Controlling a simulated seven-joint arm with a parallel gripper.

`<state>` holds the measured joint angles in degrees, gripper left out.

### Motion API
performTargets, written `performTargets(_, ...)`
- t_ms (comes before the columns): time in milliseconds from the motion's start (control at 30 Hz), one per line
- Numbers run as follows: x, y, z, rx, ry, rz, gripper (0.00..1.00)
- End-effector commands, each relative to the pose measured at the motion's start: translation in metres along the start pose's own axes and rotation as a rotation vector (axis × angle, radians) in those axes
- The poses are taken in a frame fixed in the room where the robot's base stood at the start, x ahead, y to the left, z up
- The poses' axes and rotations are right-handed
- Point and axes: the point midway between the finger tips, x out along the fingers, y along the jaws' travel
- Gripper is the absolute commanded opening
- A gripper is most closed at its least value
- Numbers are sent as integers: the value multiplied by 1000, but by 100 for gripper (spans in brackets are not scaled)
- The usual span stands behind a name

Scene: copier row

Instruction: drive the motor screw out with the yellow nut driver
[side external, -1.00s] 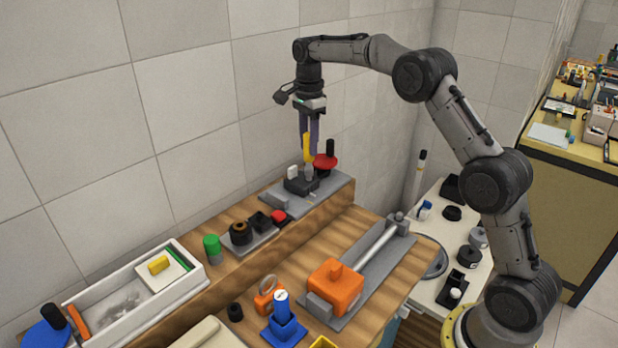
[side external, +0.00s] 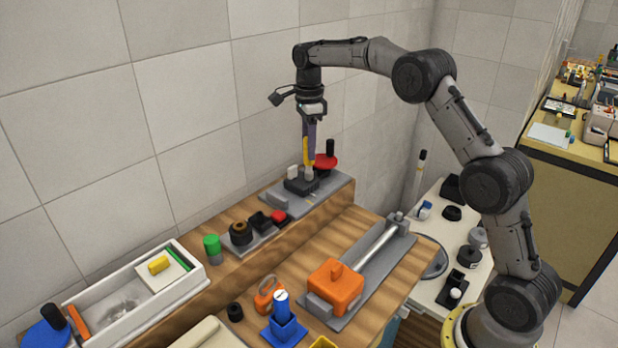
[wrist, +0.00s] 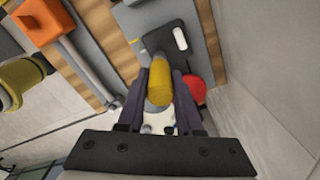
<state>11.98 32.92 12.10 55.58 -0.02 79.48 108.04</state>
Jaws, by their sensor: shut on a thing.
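The yellow nut driver (wrist: 159,84) is between the fingers of my gripper (wrist: 159,100), which is shut on its handle. In the side view my gripper (side external: 309,150) holds the driver (side external: 307,158) roughly upright, tip down, over the black motor block (side external: 299,186) on a grey plate (side external: 327,193) on the raised shelf. The driver's grey lower end meets or nearly meets the block; contact cannot be told. The motor screw is hidden under the driver in both views.
A red round piece with a black handle (side external: 326,161) stands just behind the driver, near the tiled wall. An orange block with a grey rod (side external: 337,286) lies on the lower bench. A white tray (side external: 187,296) and a green-capped cylinder (side external: 212,246) are further left.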

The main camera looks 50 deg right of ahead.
Motion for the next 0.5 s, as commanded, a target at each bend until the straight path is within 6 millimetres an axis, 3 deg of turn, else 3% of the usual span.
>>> performTargets(233, -1, 0, 0, -52, -1, -2, 0)
performTargets(500, -2, 0, 0, -364, -1, -3, 0)
